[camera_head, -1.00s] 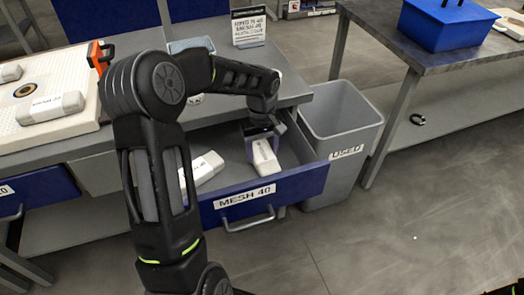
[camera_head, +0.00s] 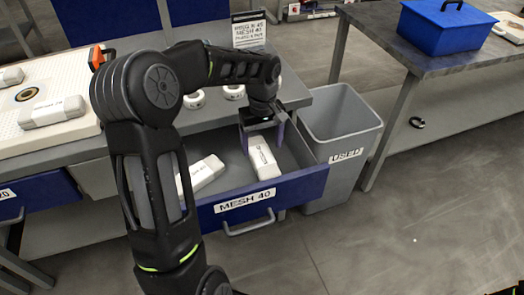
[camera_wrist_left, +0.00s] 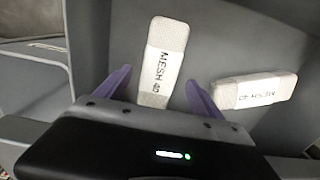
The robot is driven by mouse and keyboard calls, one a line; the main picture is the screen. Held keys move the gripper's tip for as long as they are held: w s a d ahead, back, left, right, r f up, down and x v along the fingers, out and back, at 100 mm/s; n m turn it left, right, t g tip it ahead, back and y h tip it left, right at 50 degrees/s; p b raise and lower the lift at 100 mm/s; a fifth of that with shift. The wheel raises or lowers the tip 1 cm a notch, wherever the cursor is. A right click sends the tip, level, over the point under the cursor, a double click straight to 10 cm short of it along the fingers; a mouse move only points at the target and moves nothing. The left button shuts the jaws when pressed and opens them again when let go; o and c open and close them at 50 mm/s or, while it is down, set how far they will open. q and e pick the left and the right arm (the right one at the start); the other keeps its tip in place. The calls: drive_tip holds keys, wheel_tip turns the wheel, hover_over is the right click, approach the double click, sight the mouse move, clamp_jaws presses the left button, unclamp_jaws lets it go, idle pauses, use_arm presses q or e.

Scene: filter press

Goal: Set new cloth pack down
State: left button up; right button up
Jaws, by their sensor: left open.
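My left gripper (camera_head: 264,134) is over the open MESH 40 drawer (camera_head: 312,184), pointing down. Its purple fingers are apart, and it also shows in the left wrist view (camera_wrist_left: 155,88). A white cloth pack (camera_head: 262,160) lies in the drawer just below the gripper. In the left wrist view this pack (camera_wrist_left: 162,62), labelled MESH 40, has its near end between the open fingers, with gaps on both sides. A second white pack (camera_head: 202,174) lies in the drawer to the left, and it shows at the right of the wrist view (camera_wrist_left: 254,90). My right gripper is not in view.
A grey USED bin (camera_head: 340,165) stands right of the drawer. A white perforated plate (camera_head: 60,65) with another white pack (camera_head: 52,112) is on the left bench. White rolls (camera_head: 235,92) and a sign (camera_head: 248,30) are behind my arm. A blue box (camera_head: 445,26) is on the right table.

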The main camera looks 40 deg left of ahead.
sight(262, 155)
use_arm(q)
wheel_tip(262, 155, up, 7)
drive_tip(key=shift+p, duration=0.35)
idle(0.4)
